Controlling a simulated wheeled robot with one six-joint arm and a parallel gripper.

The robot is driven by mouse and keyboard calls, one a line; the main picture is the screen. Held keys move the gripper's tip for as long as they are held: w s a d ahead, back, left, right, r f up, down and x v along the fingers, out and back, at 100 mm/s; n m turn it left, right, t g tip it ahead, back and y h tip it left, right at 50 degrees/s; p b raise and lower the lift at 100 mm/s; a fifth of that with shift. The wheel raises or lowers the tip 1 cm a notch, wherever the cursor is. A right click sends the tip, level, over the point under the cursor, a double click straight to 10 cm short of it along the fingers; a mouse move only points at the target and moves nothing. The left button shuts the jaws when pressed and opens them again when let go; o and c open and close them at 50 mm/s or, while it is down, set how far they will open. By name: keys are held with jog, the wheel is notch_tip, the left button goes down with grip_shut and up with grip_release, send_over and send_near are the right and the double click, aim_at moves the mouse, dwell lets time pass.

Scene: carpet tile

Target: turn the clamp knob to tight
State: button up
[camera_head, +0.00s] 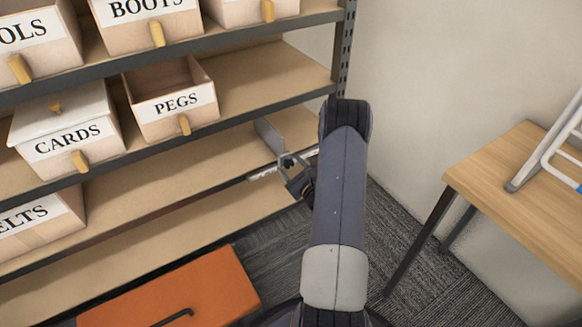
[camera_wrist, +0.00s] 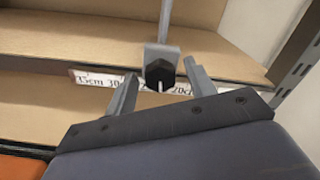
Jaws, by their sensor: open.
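The clamp knob (camera_wrist: 160,74) is a dark hexagonal knob with a pale mark on its lower face, pointing down. It sits on a grey clamp bracket (camera_wrist: 164,50) at the shelf's front edge. A thin upright grey plate (camera_head: 268,135) stands on the shelf behind it. My gripper (camera_wrist: 160,85) is open, with one finger on each side of the knob in the wrist view. A gap shows on both sides; I cannot tell the distance in depth.
A strip with centimetre marks (camera_wrist: 95,80) runs along the shelf edge, partly hidden by the finger. Labelled bins, such as the PEGS bin (camera_head: 175,108), fill the shelves at left. An orange box (camera_head: 210,285) lies below. A wooden table (camera_head: 525,185) stands at right.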

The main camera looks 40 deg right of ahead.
jog(key=s+p, duration=0.1)
jog(key=s, duration=0.9)
jog(key=shift+s+a+p, duration=0.35)
jog(key=shift+s+p, duration=0.05)
jog(key=shift+w, duration=0.1)
jog(key=w, duration=0.3)
jog(key=w+b, duration=0.1)
jog(key=w, duration=0.3)
jog(key=w+b, duration=0.1)
jog(key=w, duration=0.2)
jog(key=shift+w+d, duration=0.35)
jog(key=shift+w, duration=0.05)
jog(key=shift+s, duration=0.1)
jog(key=shift+s, duration=0.1)
